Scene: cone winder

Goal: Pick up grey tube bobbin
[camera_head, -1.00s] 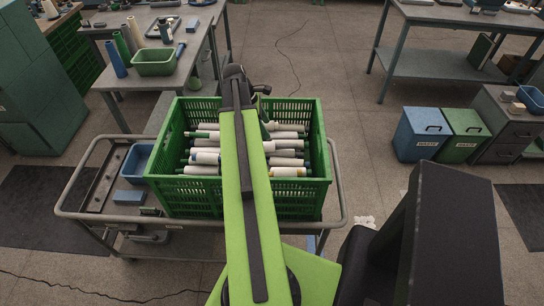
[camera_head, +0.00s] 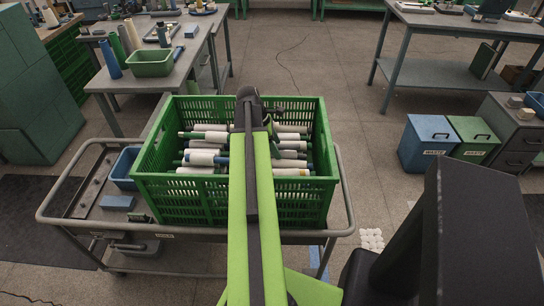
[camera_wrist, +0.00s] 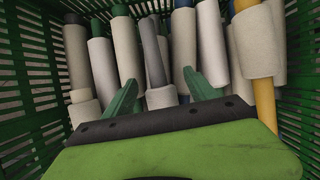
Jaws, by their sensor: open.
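In the wrist view a bobbin with a bare dark grey tube (camera_wrist: 153,52) stands out between my fingers, with a pale wound part (camera_wrist: 161,97) at its near end. My gripper (camera_wrist: 160,92) is open and reaches into the green crate (camera_head: 185,200) with a green finger on each side of this bobbin. I cannot tell whether either finger touches it. In the head view my arm covers the middle of the crate and hides my fingertips and this bobbin.
Several pale bobbins with green, blue and yellow tubes (camera_wrist: 264,100) lie close on both sides. The slatted crate walls (camera_wrist: 30,85) rise around them. The crate stands on a grey cart (camera_head: 80,222). A small blue box (camera_head: 124,167) sits at its left.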

